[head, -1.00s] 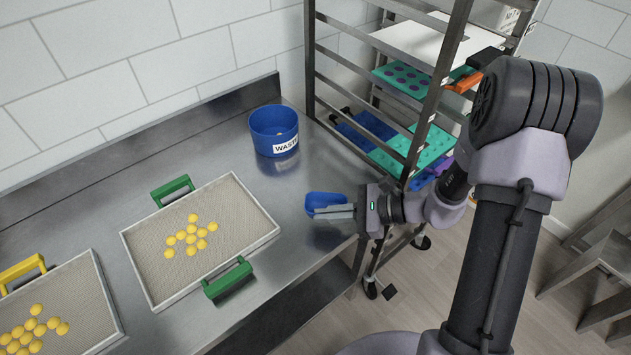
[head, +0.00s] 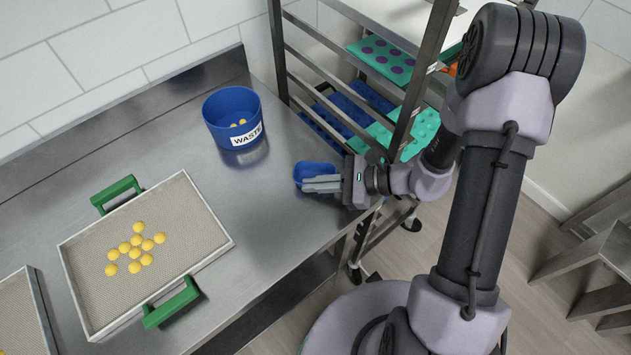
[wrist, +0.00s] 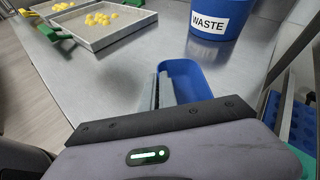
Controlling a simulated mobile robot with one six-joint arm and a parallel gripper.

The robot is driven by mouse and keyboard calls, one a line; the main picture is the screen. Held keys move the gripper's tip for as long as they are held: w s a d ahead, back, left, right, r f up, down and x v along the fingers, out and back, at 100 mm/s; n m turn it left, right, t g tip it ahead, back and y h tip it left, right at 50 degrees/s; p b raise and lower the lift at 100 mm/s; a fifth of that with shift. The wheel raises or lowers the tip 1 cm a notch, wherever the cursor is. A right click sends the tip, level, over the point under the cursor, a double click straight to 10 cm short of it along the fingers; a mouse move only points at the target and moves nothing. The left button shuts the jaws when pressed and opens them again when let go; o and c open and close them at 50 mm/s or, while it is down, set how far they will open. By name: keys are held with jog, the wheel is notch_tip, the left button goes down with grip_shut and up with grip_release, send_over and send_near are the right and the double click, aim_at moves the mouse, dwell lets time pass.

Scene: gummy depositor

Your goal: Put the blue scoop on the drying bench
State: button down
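The blue scoop (head: 312,171) is at the right end of the steel bench (head: 270,215), near its corner. My gripper (head: 306,184) has its two grey fingers close together at the scoop, and they look shut on it. The scoop (wrist: 190,76) also shows in the wrist view, to the right of and beyond the fingers (wrist: 163,77). The gripped part is mostly hidden, and I cannot tell whether the scoop touches the bench top. No surface is labelled as the drying bench; a grey bench-like piece (head: 592,262) stands on the floor at the right edge.
A blue WASTE bin (head: 222,105) holding some yellow pieces stands at the back. A tray with green handles (head: 190,215) holds yellow gummies; part of another tray (head: 22,310) shows left. A metal rack (head: 415,85) with coloured moulds stands close behind my gripper. Open floor lies right.

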jog(key=c, duration=1.7)
grip_release()
jog(key=shift+f, duration=0.15)
jog(key=shift+d+r+p, duration=0.1)
jog(key=shift+r+p, duration=0.3)
jog(key=p+v, duration=0.3)
jog(key=v, duration=0.8)
jog(key=shift+d+r, duration=0.1)
jog(key=shift+d, duration=0.05)
jog(key=s+a+r+n+h, duration=0.1)
jog(key=s+r+n+h, duration=0.2)
jog(key=r, duration=0.4)
jog(key=s+a+r+n+t+h, duration=0.1)
jog(key=s+r+n+h, duration=0.3)
jog(key=r+n, duration=0.3)
jog(key=s+a+r+n+t+h, duration=0.1)
jog(key=s+r+n+h, duration=0.3)
jog(key=r, duration=0.3)
jog(key=shift+s+a+r+n, duration=0.15)
jog(key=shift+s+a+n, duration=0.2)
jog(key=shift+a+n, duration=0.05)
